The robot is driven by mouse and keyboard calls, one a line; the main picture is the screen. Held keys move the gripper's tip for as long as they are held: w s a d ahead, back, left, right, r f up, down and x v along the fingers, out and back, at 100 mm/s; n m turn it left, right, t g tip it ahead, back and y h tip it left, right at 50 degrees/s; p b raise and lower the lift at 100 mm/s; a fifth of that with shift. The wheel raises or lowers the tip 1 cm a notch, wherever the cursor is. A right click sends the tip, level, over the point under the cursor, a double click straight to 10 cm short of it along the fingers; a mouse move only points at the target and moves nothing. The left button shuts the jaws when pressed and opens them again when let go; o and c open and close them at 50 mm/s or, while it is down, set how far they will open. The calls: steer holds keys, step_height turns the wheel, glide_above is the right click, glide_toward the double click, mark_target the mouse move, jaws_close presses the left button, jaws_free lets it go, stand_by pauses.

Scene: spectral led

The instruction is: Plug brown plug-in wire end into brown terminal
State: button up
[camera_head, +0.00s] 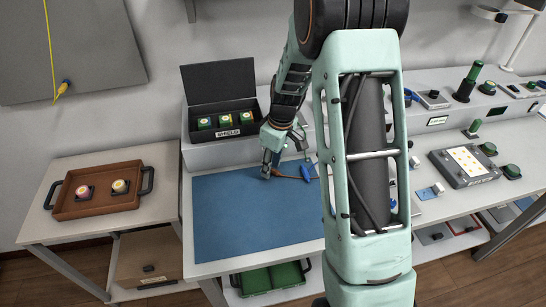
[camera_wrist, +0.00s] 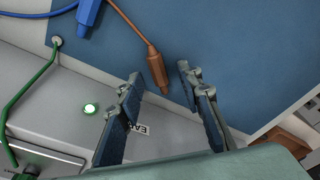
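The brown plug-in wire end (camera_wrist: 157,72) shows in the wrist view over the edge of the blue mat, its brown wire (camera_wrist: 131,26) running up and left. In the head view the brown wire (camera_head: 287,177) lies on the mat by my gripper (camera_head: 270,168). My gripper (camera_wrist: 158,73) is open in the wrist view. Its two fingers appear on either side of the brown plug with gaps on both sides; the plug's depth between them is unclear. I cannot make out the brown terminal in either view; my arm hides part of the bench.
A blue plug (camera_wrist: 89,12) lies close to the brown wire. The blue mat (camera_head: 230,220) is mostly clear. A black open box (camera_head: 215,137) stands behind it.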

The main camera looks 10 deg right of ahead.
steer(key=shift+f, duration=0.15)
steer(key=shift+c, duration=0.3)
jaws_close()
steer(key=c, duration=0.6)
jaws_free()
steer(key=shift+c, duration=0.2)
jaws_close()
steer(key=shift+r+p, duration=0.9)
steer(key=shift+r, duration=0.9)
